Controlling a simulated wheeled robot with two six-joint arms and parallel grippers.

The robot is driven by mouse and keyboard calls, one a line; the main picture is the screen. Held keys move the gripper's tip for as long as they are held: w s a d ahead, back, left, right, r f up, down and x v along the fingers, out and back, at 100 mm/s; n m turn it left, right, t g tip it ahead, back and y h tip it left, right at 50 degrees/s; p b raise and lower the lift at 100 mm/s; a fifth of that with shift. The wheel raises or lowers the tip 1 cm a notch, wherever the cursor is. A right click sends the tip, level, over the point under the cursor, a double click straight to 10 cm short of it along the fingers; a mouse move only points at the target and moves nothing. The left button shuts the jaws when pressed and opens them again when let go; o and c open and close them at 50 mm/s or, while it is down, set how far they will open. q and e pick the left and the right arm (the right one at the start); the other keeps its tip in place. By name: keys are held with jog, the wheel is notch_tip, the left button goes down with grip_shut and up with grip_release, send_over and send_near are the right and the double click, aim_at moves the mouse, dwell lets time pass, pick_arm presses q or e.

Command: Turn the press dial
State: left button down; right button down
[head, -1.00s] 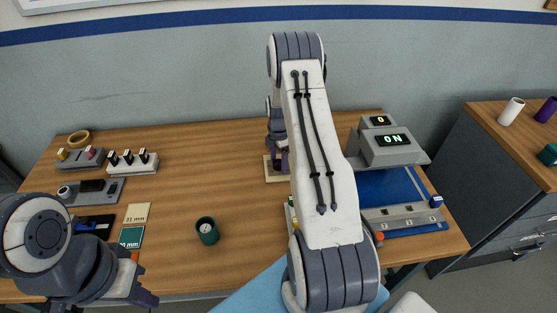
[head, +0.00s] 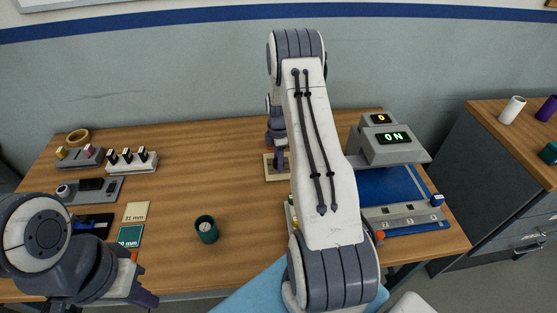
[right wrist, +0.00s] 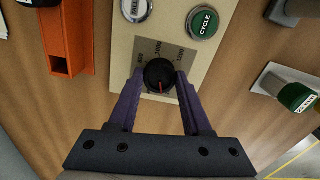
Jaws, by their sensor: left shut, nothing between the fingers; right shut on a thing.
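The press dial (right wrist: 160,75) is a round black knob with a red pointer line, set on a grey scale plate on a cream panel (right wrist: 124,40). In the right wrist view the red line points down and slightly right, towards the gripper's palm. In the head view my right gripper (head: 281,163) is over the cream panel (head: 269,172), and the dial is hidden. My left gripper (head: 148,298) is shut and empty at the table's front left.
A green CYCLE button (right wrist: 202,23) and a pale button (right wrist: 136,8) sit on the panel beyond the dial. An orange block (right wrist: 68,40) stands left of it. The press (head: 390,150) with an ON display stands right. A green cup (head: 206,230) stands mid-table.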

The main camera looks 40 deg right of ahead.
jog(key=m, duration=0.4)
jog(key=shift+m+b, duration=0.4)
jog(key=m, duration=0.4)
jog(key=shift+b, duration=0.3)
jog(key=m, duration=0.5)
jog(key=shift+r, duration=0.1)
jog(key=m, duration=0.4)
jog(key=shift+w+d+m+b, duration=0.1)
jog(key=shift+m+b, duration=0.2)
jog(key=shift+b, duration=0.1)
jog(key=m, duration=1.3)
jog(key=shift+m, duration=0.3)
jog(key=m, duration=0.4)
jog(key=shift+m+b, duration=0.3)
